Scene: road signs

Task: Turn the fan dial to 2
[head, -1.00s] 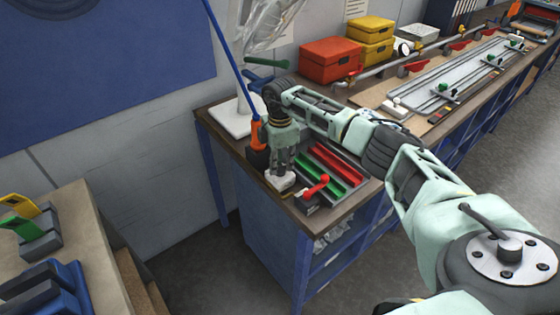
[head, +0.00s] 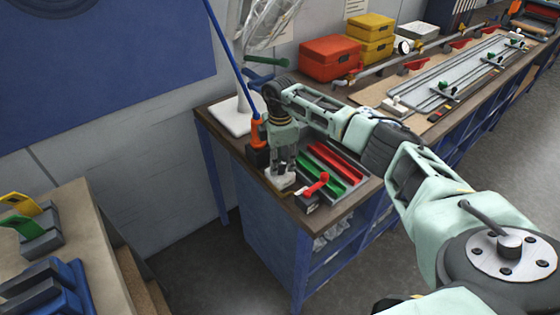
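The fan has a clear, wire-like head (head: 268,28) at the top of the picture and a white base (head: 232,117) on the workbench's back left corner. A small white box (head: 281,181) sits near the bench's front left edge. It may carry the dial, but no knob or numbers can be made out. My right gripper (head: 281,170) points down directly over this box, its dark fingertips at or just above its top. The fingers hide the top face, and contact and finger gap are too small to judge. My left gripper is not in view.
An orange-handled tool (head: 257,132) stands close left of my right gripper. A red lever (head: 318,184) and a tray with green and red channels (head: 334,167) lie close right. Red (head: 329,60) and yellow boxes (head: 369,36) stand farther back. My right arm spans the bench.

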